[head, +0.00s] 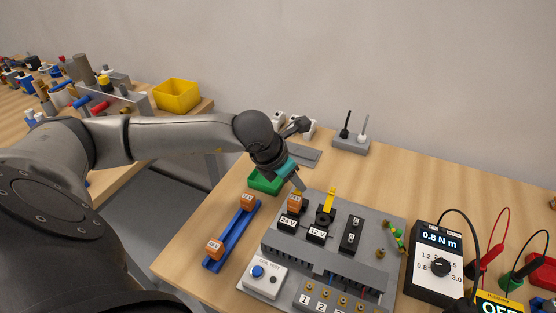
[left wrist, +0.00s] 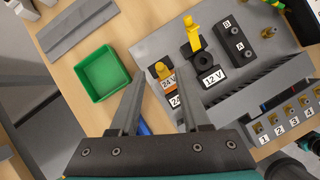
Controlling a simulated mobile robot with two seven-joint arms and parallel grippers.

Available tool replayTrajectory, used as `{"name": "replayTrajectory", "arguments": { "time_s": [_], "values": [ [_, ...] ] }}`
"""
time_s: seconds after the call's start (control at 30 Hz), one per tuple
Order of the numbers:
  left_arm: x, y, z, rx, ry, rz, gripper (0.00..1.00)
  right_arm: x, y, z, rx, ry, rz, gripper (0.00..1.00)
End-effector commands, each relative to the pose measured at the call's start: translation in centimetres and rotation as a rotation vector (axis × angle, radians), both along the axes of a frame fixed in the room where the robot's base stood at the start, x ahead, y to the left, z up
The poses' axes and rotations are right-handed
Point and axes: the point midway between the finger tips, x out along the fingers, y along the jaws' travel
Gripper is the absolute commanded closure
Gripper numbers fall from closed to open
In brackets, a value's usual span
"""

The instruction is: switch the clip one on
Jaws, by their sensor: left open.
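My left gripper (head: 297,185) is open and empty, just above the back left of a grey panel (head: 385,225). An orange block (head: 294,203) sits on a black holder labelled 24 V (head: 288,223), just below the fingertips. In the left wrist view the two fingers (left wrist: 162,85) point toward this block (left wrist: 168,82), which is partly hidden by the right finger. A yellow upright piece (head: 329,200) stands on the black holder labelled 12 V (head: 317,235). A third black holder marked A and B (head: 351,235) is to its right.
A blue rail (head: 232,236) with two orange blocks (head: 248,202) (head: 215,248) lies left of the panel. A green tray (head: 265,182) is behind it. A white box with a blue button (head: 262,279) sits at the front left; a meter (head: 436,262) stands right.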

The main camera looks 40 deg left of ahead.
Motion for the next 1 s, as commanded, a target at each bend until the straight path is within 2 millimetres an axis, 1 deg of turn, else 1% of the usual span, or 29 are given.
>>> {"name": "replayTrajectory", "arguments": {
  "time_s": [0.03,0.2,0.5,0.7,0.83,1.0],
  "values": [
    [-0.5,0.2,0.9,0.005,-0.001,-0.001,0.53,0.0,0.0,-0.1,0.0,0.0,0.0,0.5],
    [-2.2,0.5,3.9,0.006,0.0,-0.001,0.53,0.0,0.0,-0.3,0.0,0.0,0.0,0.5],
    [-4.7,0.9,8.6,0.007,0.0,0.001,0.53,0.0,0.0,-0.7,0.0,0.0,0.0,0.5],
    [-5.7,1.0,10.4,0.004,0.001,0.001,0.53,0.0,0.0,-0.9,0.0,0.0,0.0,0.5],
    [-6.0,1.1,11.0,0.004,0.002,0.002,0.53,0.0,0.0,-0.9,0.0,0.0,0.001,0.5],
    [-6.1,1.0,11.1,0.002,0.002,0.001,0.53,0.0,0.0,-0.9,0.0,0.0,0.001,0.5]
  ]
}}
